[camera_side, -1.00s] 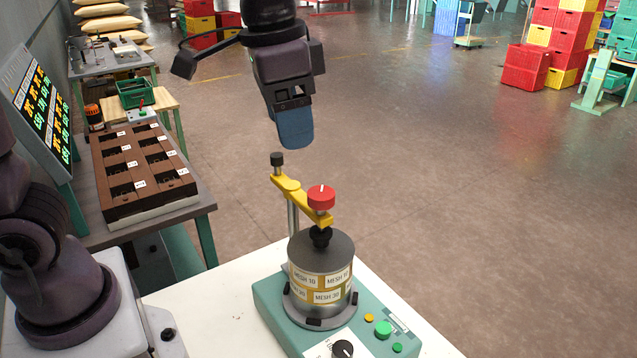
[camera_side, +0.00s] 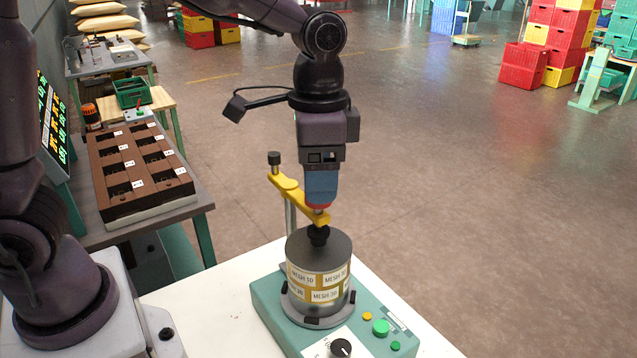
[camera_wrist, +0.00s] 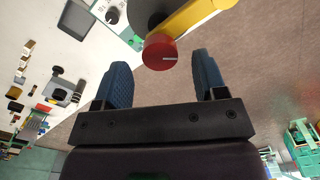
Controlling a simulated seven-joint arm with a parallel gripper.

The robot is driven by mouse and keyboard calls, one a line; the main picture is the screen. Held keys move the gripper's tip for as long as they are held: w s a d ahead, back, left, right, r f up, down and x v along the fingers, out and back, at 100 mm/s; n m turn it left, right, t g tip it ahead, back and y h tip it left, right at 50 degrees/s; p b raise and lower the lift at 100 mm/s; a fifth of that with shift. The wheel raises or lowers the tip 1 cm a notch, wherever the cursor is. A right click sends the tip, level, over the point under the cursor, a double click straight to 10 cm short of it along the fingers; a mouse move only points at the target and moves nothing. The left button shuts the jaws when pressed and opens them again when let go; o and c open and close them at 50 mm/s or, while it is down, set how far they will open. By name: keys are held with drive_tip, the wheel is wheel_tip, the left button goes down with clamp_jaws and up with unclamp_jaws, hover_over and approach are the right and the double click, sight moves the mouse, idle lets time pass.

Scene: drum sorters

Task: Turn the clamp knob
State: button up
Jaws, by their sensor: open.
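The red clamp knob (camera_wrist: 160,52) with a white line on its top sits at the end of the yellow clamp arm (camera_side: 287,188). In the wrist view it lies between and just beyond my two blue fingertips, with gaps showing. My gripper (camera_side: 319,203) is open, pointing down right over the knob in the side view, where only a little red shows below the fingers. I cannot tell if the fingers touch it. Below the arm, a black foot (camera_side: 319,236) meets the grey-lidded sieve stack (camera_side: 319,270) with mesh labels, standing on the teal shaker base (camera_side: 270,318).
The clamp post with a black cap (camera_side: 274,158) stands left of my gripper. The base carries a black dial (camera_side: 341,347) and a green button (camera_side: 381,327). A brown compartment tray (camera_side: 140,170) lies on the side table. The air right of the sieve stack is clear.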

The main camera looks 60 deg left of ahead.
drive_tip(key=shift+f, duration=1.1)
drive_tip(key=c, duration=0.9)
